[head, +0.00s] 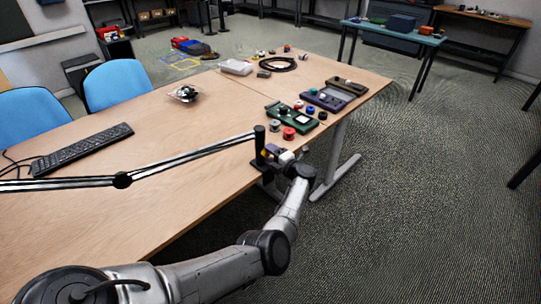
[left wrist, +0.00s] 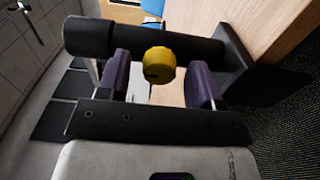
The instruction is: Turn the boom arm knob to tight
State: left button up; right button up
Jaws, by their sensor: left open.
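The boom arm (head: 188,156) stretches over the table from the left to its black upright post (head: 260,142) at the table's front edge. In the left wrist view the post (left wrist: 190,48) lies across the picture, and the yellow knob (left wrist: 159,65) sits in front of it. My left gripper (head: 276,153) is at the post in the head view. In the left wrist view its two dark purple finger pads (left wrist: 160,80) are open, one on each side of the knob, with a gap on both sides. The knob is hard to make out in the head view. My right gripper is not in view.
The wooden table (head: 150,185) holds a keyboard (head: 82,150), a green device (head: 290,115), a purple device (head: 328,100), small colored parts and a coiled black cable (head: 278,64). Blue chairs (head: 117,84) stand behind it.

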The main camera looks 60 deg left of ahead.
pick_arm(q)
jog(key=p+v, duration=0.1)
jog(key=v, duration=1.2)
jog(key=shift+d, duration=0.4)
